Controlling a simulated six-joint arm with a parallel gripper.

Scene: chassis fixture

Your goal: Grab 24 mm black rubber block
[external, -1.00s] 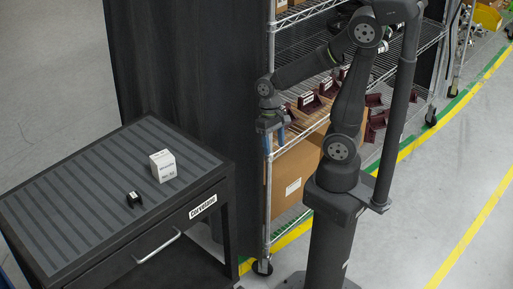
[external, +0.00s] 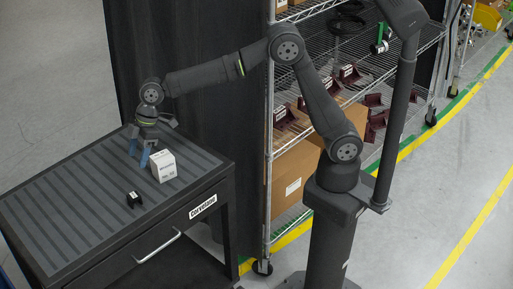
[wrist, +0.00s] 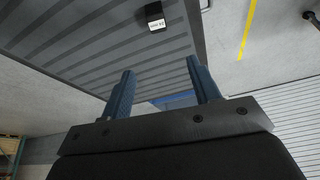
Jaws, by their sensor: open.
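The black rubber block (external: 134,199) is small and sits on the ribbed top of the dark cart, left of and nearer than a white box (external: 163,166). In the wrist view a black block with a white label (wrist: 154,17) shows near the top edge, beyond my fingertips. My gripper (external: 149,154) hangs over the cart top near the white box, farther back than the black block and apart from it. Its blue fingers are spread in the wrist view (wrist: 160,70), with nothing held between them.
The cart's ribbed top (external: 75,195) is otherwise mostly clear. A drawer handle (external: 158,247) is on its front side.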

